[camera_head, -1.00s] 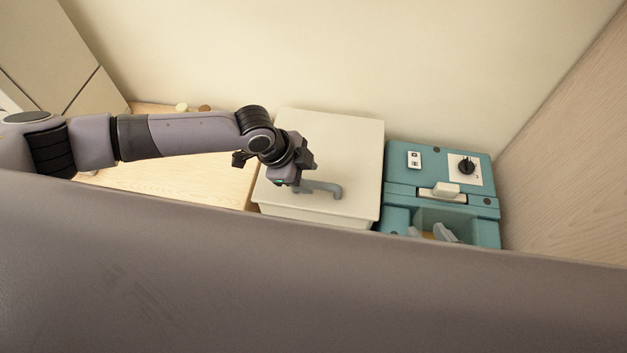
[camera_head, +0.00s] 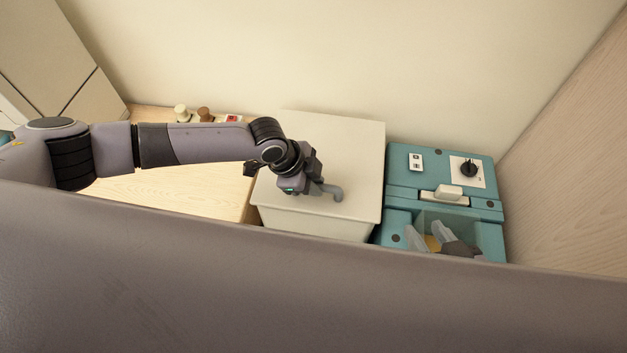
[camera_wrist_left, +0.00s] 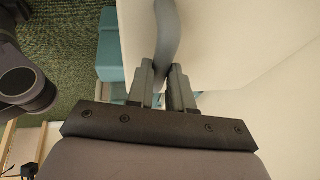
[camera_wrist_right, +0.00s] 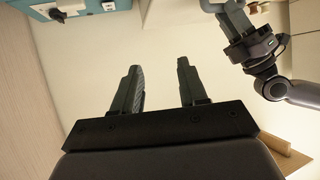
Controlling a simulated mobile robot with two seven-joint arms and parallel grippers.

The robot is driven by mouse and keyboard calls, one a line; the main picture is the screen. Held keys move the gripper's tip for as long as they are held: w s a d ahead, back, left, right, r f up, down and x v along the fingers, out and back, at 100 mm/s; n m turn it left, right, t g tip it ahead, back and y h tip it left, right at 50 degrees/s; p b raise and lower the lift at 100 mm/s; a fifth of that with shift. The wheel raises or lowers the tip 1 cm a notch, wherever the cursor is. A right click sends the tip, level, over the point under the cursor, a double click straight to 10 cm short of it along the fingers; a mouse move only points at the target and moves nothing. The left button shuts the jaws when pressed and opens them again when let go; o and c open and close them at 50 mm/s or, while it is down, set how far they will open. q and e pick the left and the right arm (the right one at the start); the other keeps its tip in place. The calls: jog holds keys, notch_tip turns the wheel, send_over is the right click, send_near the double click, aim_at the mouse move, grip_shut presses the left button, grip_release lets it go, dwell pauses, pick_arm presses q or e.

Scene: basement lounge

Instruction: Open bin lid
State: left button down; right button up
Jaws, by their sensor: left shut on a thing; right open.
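The cream bin lid (camera_head: 350,150) lies in the middle of the head view, with a grey bent handle (camera_head: 335,192) near its front edge. My left gripper (camera_head: 314,188) is at the left part of this handle. In the left wrist view the handle (camera_wrist_left: 168,30) runs down between the two fingers of my left gripper (camera_wrist_left: 162,82), which is shut on it. The bin body (camera_head: 315,224) shows below the lid's front edge; I cannot tell whether there is a gap. My right gripper (camera_head: 430,236) is open and empty, in front of the teal unit. Its spread fingers (camera_wrist_right: 158,82) show in the right wrist view.
A teal unit (camera_head: 400,190) with a black dial (camera_head: 469,169) stands right of the bin. A wooden counter (camera_head: 190,190) lies left, with a cream piece (camera_head: 182,113), a brown piece (camera_head: 204,114) and a red item (camera_head: 233,118) at its back. Walls close off the back and right.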

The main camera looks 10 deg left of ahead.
pick_arm(q)
jog(key=shift+w+r, duration=0.15)
jog(key=shift+r, duration=0.4)
jog(key=w+r+g, duration=0.2)
jog(key=w+r, duration=0.6)
jog(key=r, duration=0.4)
jog(key=shift+w+r+n+g+p, duration=0.3)
jog(key=shift+w+p, duration=0.1)
pick_arm(e)
jog(key=shift+s+d+r, duration=0.1)
jog(key=shift+d, duration=0.15)
pick_arm(q)
jog(key=shift+a, duration=0.15)
jog(key=c, duration=1)
grip_release()
jog(key=shift+f, duration=0.15)
jog(key=shift+p+v, duration=1.05)
jog(key=shift+v, duration=2.6)
pick_arm(e)
jog(key=shift+s+d+f+m+g+h, duration=0.3)
jog(key=shift+s+d+f+h, duration=0.1)
jog(key=shift+d+f, duration=0.3)
